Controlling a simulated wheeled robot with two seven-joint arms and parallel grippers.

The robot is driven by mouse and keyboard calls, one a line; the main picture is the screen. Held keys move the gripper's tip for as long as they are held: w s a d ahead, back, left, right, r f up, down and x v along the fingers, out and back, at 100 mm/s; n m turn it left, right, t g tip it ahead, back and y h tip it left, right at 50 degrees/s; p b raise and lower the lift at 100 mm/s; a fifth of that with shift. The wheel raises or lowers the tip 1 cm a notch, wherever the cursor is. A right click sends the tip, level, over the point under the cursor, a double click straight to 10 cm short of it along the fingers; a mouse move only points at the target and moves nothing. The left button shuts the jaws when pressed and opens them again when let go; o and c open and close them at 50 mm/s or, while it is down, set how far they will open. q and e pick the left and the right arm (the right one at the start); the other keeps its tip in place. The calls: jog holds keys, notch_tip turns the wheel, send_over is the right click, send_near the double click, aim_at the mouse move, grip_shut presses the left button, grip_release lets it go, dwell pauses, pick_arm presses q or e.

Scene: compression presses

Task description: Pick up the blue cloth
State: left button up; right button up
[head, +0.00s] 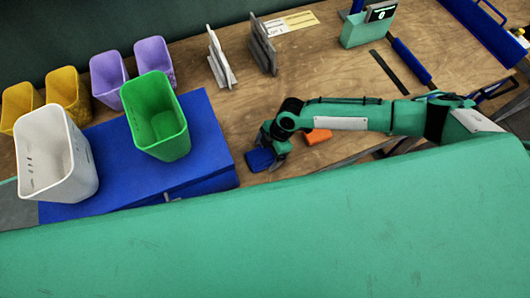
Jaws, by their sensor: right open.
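The blue cloth (259,160) is a small dark blue pad lying on the wooden table, just right of the blue box. My right gripper (268,150) is at the cloth, its fingers pointing down over the cloth's right part. It is open, and the fingers partly hide the cloth. I cannot tell whether the fingers touch it. My right arm reaches in from the right. My left gripper is not in view.
The blue box (208,125) carries a green bin (158,118) and a white bin (57,155). Yellow bins (67,92) and purple bins (108,76) stand behind. Grey upright plates (262,48) stand at the back.

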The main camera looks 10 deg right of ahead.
aim_at(267, 153)
jog(key=c, duration=1.1)
jog(key=shift+o, duration=0.2)
jog(key=shift+r, duration=0.1)
notch_tip(267, 153, up, 20)
jog(key=b, duration=0.4)
jog(key=shift+b, duration=0.35)
jog(key=shift+o, duration=0.7)
jog(key=shift+c, duration=0.2)
